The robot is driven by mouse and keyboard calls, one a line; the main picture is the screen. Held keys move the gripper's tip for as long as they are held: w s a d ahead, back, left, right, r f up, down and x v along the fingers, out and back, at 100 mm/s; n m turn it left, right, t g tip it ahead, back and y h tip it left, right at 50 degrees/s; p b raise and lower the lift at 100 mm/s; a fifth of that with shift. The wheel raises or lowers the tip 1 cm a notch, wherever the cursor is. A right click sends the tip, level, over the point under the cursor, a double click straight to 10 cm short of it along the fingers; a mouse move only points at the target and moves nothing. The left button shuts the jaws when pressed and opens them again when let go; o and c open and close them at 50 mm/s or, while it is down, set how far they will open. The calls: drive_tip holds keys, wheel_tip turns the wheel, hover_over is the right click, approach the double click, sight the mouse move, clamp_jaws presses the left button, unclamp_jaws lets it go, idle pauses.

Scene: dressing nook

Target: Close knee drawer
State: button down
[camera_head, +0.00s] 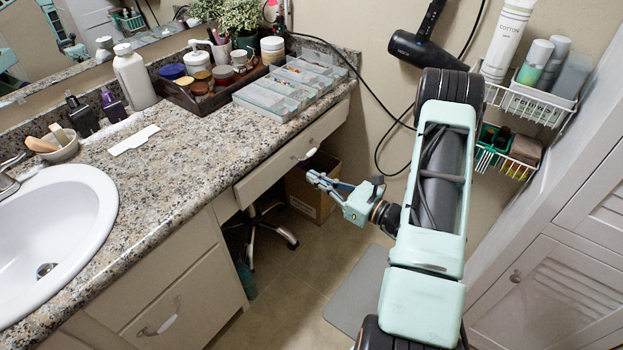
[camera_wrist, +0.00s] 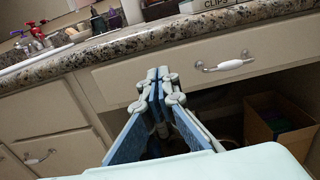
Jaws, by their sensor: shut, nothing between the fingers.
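The knee drawer (camera_head: 285,160) is the wide cream front under the granite counter, right of the sink cabinet. Its front lies close beneath the counter edge; I cannot tell exactly how far it stands out. Its curved handle (camera_head: 306,155) has a white middle. In the wrist view the drawer front (camera_wrist: 150,80) spans the upper middle, with the handle (camera_wrist: 224,65) to the right of my fingers. My gripper (camera_head: 316,181) is shut and empty, in front of the drawer and a little below its handle in the head view. The fingertips (camera_wrist: 157,75) overlap the drawer front in the wrist view; contact is unclear.
Below the drawer is an open knee space with a cardboard box (camera_head: 313,187) and a wheeled chair base (camera_head: 268,228). The sink cabinet (camera_head: 175,290) stands at left. A louvred cabinet (camera_head: 545,290) and wire baskets (camera_head: 525,103) are at right. Floor is clear before the drawer.

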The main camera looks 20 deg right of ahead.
sight(274, 155)
drive_tip(key=b+x, duration=0.1)
drive_tip(key=x, duration=1)
drive_tip(key=shift+a, duration=0.1)
drive_tip(key=shift+w+a+b, duration=0.2)
drive_tip(key=shift+w+b, duration=0.1)
drive_tip(key=shift+w, duration=0.05)
drive_tip(key=shift+w+a, duration=0.25)
drive_tip(key=shift+w, duration=0.15)
drive_tip(key=shift+w+a+r, duration=0.2)
drive_tip(key=shift+a+r, duration=0.05)
drive_tip(key=shift+r, duration=0.15)
drive_tip(key=shift+s+d+f, duration=0.15)
drive_tip(key=shift+s+d, duration=0.2)
drive_tip(key=shift+s, duration=0.05)
drive_tip(key=v, duration=0.8)
drive_tip(key=shift+f, duration=0.15)
